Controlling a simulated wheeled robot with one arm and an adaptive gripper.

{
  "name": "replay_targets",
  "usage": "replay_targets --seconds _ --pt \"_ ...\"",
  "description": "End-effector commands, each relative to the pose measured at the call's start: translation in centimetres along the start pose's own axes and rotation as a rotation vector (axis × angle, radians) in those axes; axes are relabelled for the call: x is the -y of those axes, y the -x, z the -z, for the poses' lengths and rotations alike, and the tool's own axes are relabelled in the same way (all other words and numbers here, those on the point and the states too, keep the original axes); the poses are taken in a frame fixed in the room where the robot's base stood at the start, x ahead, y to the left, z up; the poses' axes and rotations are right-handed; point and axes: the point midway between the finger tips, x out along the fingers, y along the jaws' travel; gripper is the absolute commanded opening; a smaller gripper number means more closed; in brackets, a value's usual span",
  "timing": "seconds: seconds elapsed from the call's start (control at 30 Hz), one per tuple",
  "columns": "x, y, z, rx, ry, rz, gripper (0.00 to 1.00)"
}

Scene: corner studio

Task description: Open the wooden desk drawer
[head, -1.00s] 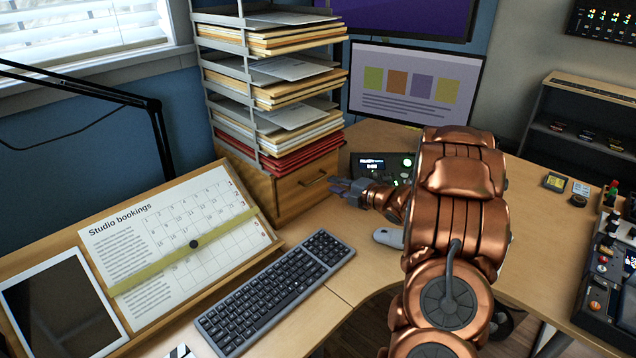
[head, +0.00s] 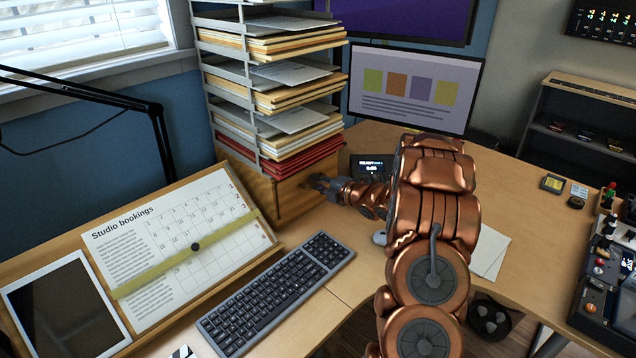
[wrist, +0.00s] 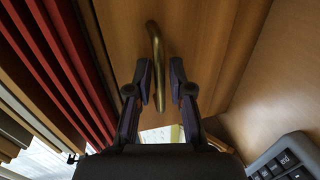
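The wooden desk drawer (head: 288,200) is the front of a small wooden box under the stacked paper trays, and it looks closed. My gripper (head: 318,184) is at this drawer front and hides its handle in the head view. In the wrist view, the curved brass handle (wrist: 155,40) stands on the drawer front (wrist: 205,35). My gripper (wrist: 162,75) is open there, with one finger on each side of the handle. The handle runs close to the left finger; whether they touch I cannot tell.
Metal trays (head: 232,100) full of papers rise above the drawer. A keyboard (head: 275,292) and a tilted bookings calendar board (head: 180,245) lie to the left. A dark device with a lit display (head: 370,166) stands behind my gripper. The desk at right (head: 530,215) is mostly clear.

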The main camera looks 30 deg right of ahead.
Motion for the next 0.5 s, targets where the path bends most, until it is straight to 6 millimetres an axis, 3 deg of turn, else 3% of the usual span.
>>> replay_targets --seconds 0.17,0.37,0.5 --pt "0.00 0.00 0.01 0.000 0.000 0.000 0.21" --pt "-0.01 0.01 0.00 0.000 0.000 0.000 0.00" --pt "0.00 0.01 0.00 0.000 0.000 0.000 0.00"
